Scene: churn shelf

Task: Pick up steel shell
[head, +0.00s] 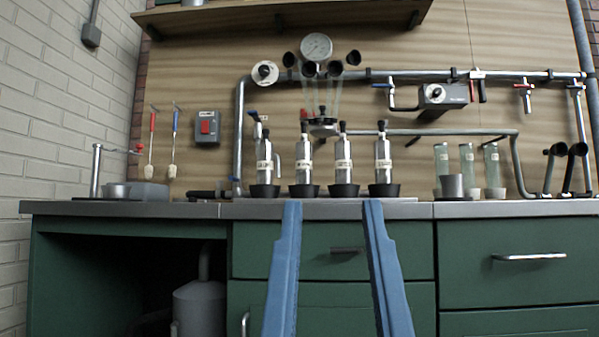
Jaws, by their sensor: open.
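A plain steel-grey cylinder (452,187), which looks like the steel shell, stands upright on the counter right of centre, in front of green-tinted glass tubes (466,160). A second small grey metal pot (116,190) sits at the counter's left end; I cannot tell for sure which one is meant. My gripper (332,205) shows as two long blue fingers rising from the bottom edge. They are wide apart, with nothing seen between them, and their tips appear just below the counter edge, left of the steel cylinder.
Several labelled bottles (343,162) stand in black bases on the counter behind my fingertips. Pipes, valves and a gauge (316,47) run along the wooden back wall. Green drawers (515,258) lie below the counter (480,209). A grey can (199,305) stands in the dark opening underneath.

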